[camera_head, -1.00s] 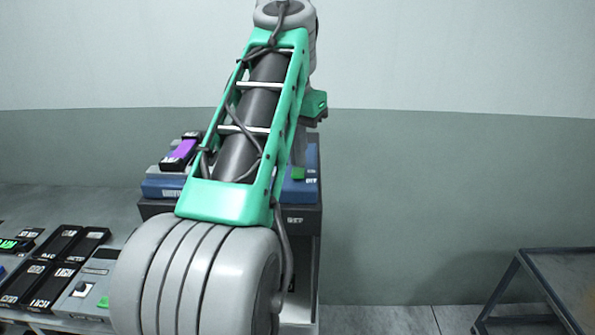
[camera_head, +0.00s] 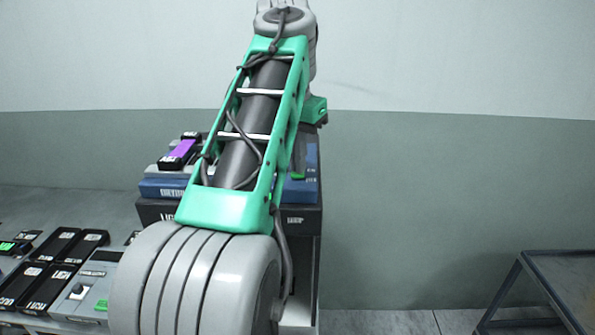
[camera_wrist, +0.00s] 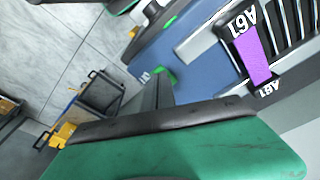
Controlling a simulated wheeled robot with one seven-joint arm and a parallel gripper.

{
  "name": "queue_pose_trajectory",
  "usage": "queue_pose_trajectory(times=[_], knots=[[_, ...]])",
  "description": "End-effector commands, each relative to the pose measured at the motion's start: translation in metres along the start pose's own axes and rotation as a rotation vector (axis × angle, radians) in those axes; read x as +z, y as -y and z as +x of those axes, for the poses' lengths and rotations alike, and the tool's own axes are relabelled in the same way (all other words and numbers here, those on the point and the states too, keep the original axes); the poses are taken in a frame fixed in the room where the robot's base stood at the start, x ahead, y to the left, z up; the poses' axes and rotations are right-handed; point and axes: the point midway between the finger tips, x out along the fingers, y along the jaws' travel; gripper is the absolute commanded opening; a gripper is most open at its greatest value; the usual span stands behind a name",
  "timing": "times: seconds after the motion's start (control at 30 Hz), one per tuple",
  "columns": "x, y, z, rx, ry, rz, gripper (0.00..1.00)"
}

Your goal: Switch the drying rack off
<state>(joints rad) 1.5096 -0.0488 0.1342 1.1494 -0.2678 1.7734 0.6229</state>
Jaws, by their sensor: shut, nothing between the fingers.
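The drying rack is a blue unit (camera_head: 309,184) on a dark cabinet, largely hidden behind my arm in the head view. Its blue panel (camera_wrist: 200,72) fills the upper middle of the wrist view. A small green switch (camera_wrist: 164,78) sits near the panel's edge; a green spot (camera_head: 298,172) also shows beside my arm in the head view. Whether the switch is on or off cannot be read. My gripper (camera_wrist: 158,90) is shut and empty, its grey fingers close to the green switch. Contact cannot be told. In the head view my arm hides the fingers.
A purple webbing strip on a black holder (camera_head: 178,152) lies on the rack's left side. Several black labelled boxes (camera_head: 50,265) and a grey device with a green button (camera_head: 90,290) stand at lower left. A dark-framed table (camera_head: 520,262) is at right. The floor between is clear.

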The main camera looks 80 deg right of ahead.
Motion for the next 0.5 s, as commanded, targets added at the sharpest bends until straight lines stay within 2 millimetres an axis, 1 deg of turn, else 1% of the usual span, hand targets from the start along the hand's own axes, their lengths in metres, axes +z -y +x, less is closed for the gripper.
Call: queue_pose_trajectory(times=[0.27, 0.37, 0.5], knots=[[0.000, 0.000, 0.003, 0.000, 0.000, 0.000, 0.00], [0.000, 0.000, -0.001, 0.000, 0.000, 0.000, 0.00], [-0.003, 0.000, -0.015, 0.000, -0.001, 0.000, 0.00]])
